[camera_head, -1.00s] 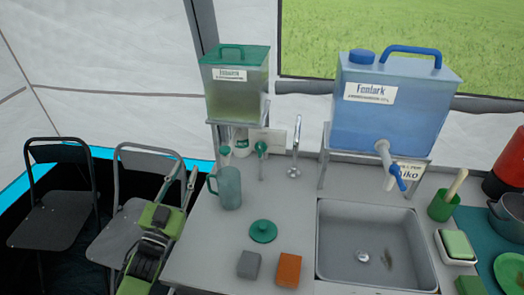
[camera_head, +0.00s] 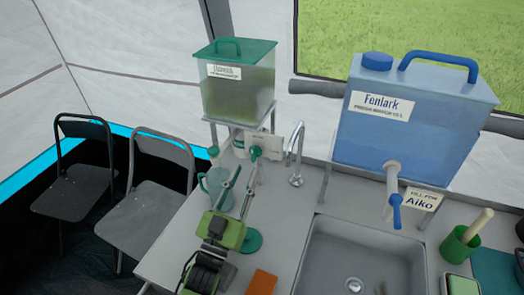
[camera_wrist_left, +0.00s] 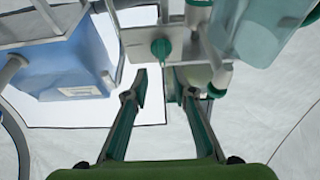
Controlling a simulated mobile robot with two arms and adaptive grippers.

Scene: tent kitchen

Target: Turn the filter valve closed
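The filter tank (camera_head: 238,95) has a green lid and a cloudy green body and stands on a raised stand at the counter's back. Its green valve (camera_head: 255,152) sits below the tank; the knob also shows in the left wrist view (camera_wrist_left: 160,48). My left gripper (camera_head: 243,178) is open and empty, in front of and below the valve. In the left wrist view its two fingers (camera_wrist_left: 157,85) are apart, with the knob just beyond the tips. I see no contact. My right gripper is not in view.
A teal pitcher (camera_head: 214,188) stands close to the left of my left gripper. A metal faucet (camera_head: 296,160) is right of the valve. A green lid (camera_head: 250,243) and an orange block (camera_head: 262,283) lie on the counter. A blue tank (camera_head: 400,115) stands above the sink (camera_head: 335,250).

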